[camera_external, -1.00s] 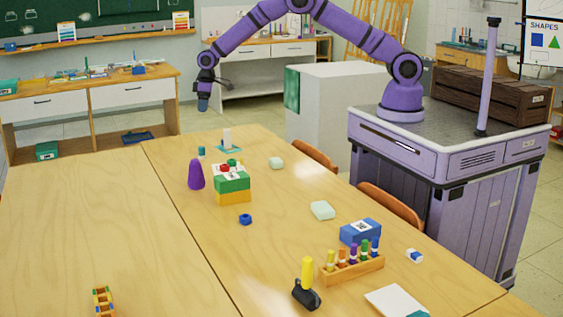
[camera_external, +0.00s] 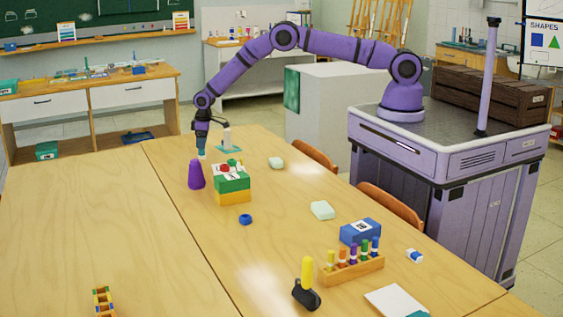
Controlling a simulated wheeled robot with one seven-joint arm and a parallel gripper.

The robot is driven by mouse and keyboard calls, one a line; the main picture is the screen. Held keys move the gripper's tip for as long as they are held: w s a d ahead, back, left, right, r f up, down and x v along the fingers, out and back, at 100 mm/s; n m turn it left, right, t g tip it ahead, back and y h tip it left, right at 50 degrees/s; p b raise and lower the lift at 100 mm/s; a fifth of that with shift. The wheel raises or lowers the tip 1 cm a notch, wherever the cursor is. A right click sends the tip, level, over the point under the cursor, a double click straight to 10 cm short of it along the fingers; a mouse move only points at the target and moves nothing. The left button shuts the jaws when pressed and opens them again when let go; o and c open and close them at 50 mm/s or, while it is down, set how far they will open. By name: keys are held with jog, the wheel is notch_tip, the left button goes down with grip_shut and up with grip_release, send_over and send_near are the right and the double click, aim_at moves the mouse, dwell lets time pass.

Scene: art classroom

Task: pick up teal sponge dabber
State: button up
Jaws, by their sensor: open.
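The teal sponge dabber (camera_external: 202,156) is a small upright piece with a teal top and a pale lower part. The gripper is open. The fingers hide most of the dabber, so I cannot tell whether they touch it.
A white upright piece on a teal base (camera_external: 228,140) stands close on the right. The left table half is mostly clear.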

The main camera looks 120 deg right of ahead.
aim_at(201, 152)
jog(key=f, duration=0.5)
jog(key=shift+w+a, duration=0.1)
jog(key=shift+w, duration=0.2)
jog(key=c, duration=1)
